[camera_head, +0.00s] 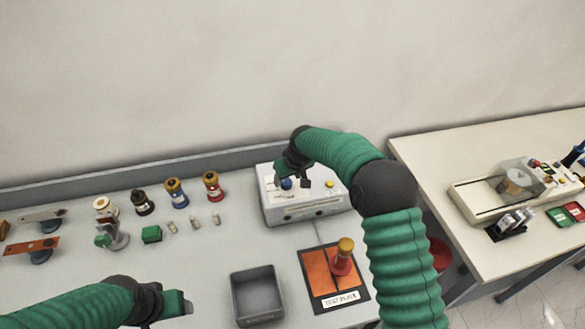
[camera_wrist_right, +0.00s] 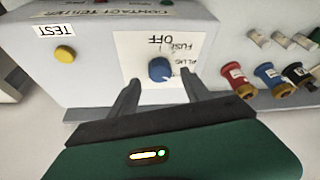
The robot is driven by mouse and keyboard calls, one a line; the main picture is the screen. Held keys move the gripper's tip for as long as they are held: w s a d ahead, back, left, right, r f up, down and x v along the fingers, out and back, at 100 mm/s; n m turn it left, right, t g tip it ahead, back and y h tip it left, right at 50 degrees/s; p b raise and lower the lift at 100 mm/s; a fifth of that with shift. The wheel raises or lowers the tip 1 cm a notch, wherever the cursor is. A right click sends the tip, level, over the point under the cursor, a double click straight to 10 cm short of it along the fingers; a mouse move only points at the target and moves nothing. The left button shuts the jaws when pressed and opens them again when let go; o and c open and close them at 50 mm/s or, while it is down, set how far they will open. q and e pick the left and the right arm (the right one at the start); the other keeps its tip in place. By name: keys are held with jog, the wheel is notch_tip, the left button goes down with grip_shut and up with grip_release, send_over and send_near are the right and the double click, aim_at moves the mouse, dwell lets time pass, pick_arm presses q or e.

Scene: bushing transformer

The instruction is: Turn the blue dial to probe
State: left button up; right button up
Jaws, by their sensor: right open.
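The blue dial (camera_wrist_right: 159,69) sits on a white label plate on the front of the grey contact tester (camera_wrist_right: 90,60). Around it I read OFF, FUSE and a partly hidden word like PLUG; where its pointer stands is unclear. My right gripper (camera_wrist_right: 158,88) is open, with one finger on either side just short of the dial, and holds nothing. In the head view the dial (camera_head: 286,183) shows beside my right gripper (camera_head: 291,172), over the tester (camera_head: 310,205). My left gripper (camera_head: 178,303) is low at the left, away from the tester; its jaws are unclear.
A yellow button (camera_wrist_right: 65,54) marked TEST is on the tester beside the dial. Several coloured bushings (camera_head: 177,193) and small parts stand left of it. A grey tray (camera_head: 257,295) and an orange test plate (camera_head: 320,272) with a red bushing (camera_head: 343,256) lie in front.

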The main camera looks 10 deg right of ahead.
jog(key=b+v, duration=0.2)
jog(key=v, duration=1.2)
jog(key=shift+s+r, duration=0.2)
jog(key=shift+s, duration=0.05)
jog(key=s+d+f+m, duration=0.1)
jog(key=s+f, duration=0.4)
jog(key=s, duration=0.4)
jog(key=s+d+f+m+g+b, duration=0.1)
jog(key=s+f, duration=0.4)
jog(key=s, duration=0.5)
jog(key=s+d+f+m+h, duration=0.1)
jog(key=s+f, duration=0.4)
jog(key=s, duration=0.4)
jog(key=shift+s+g+b, duration=0.3)
jog(key=shift+b, duration=0.1)
jog(key=shift+s+d, duration=0.1)
jog(key=shift+s, duration=0.1)
